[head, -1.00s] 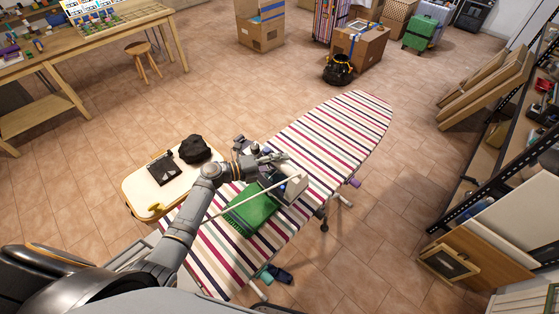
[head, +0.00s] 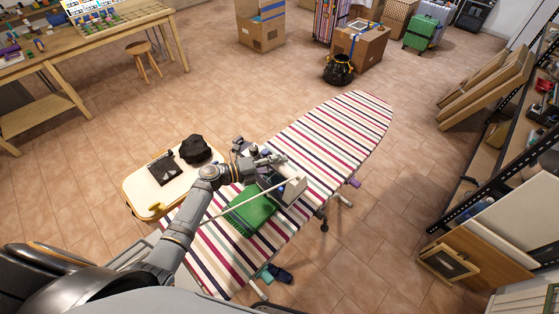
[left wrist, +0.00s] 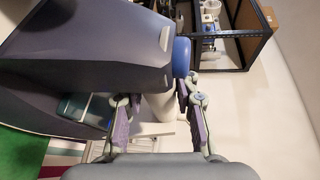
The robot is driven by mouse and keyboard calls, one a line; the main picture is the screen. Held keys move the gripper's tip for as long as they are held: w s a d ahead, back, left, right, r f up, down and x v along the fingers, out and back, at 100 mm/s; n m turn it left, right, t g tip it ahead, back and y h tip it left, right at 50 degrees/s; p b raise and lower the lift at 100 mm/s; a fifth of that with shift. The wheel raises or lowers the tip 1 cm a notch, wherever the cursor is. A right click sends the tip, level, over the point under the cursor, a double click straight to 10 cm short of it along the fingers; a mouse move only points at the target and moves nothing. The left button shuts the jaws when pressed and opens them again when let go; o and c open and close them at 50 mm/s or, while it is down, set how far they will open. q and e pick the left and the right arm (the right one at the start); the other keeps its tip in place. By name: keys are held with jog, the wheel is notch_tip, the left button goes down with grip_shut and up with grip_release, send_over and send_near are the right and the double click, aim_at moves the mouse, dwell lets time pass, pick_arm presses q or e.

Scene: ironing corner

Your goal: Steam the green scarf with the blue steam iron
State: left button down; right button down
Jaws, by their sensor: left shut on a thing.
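The green scarf (head: 251,212) lies folded on the striped ironing board (head: 338,128), partly under my arm. Its green also shows at the lower left of the left wrist view (left wrist: 20,157). My left gripper (head: 276,166) is over the board, just beyond the scarf. In the left wrist view, the left gripper (left wrist: 157,115) is shut on the steam iron. The iron (left wrist: 95,48) fills the upper left there, with a dark slate body and blue parts. In the head view my wrist hides much of it, beside the scarf's far right edge. I cannot tell whether its sole touches cloth.
A pale side tray (head: 135,186) with a black cloth (head: 195,149) adjoins the board on the left. The board's far end is bare. A shelf rack (head: 490,185) stands at the right and a workbench (head: 95,40) at the far left.

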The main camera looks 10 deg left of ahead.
pick_arm(q)
jog(key=shift+s+a+r+p, duration=0.2)
jog(key=shift+s+a+p, duration=0.25)
jog(key=shift+s, duration=0.3)
jog(key=shift+s+a, duration=0.35)
jog(key=shift+s, duration=0.4)
jog(key=shift+s+a, duration=0.4)
jog(key=shift+s, duration=0.3)
jog(key=shift+s+a, duration=0.35)
jog(key=shift+s, duration=0.4)
jog(key=shift+s+a, duration=0.1)
jog(key=shift+s, duration=0.1)
jog(key=shift+s+a, duration=0.25)
jog(key=shift+s, duration=0.25)
jog(key=shift+s+a, duration=0.25)
jog(key=shift+s, duration=0.25)
jog(key=shift+s+a, duration=0.1)
jog(key=shift+s, duration=0.15)
jog(key=shift+s+a, duration=0.3)
jog(key=shift+s, duration=0.25)
jog(key=shift+s+a, duration=0.25)
jog(key=shift+s, duration=0.3)
jog(key=shift+s+a, duration=0.1)
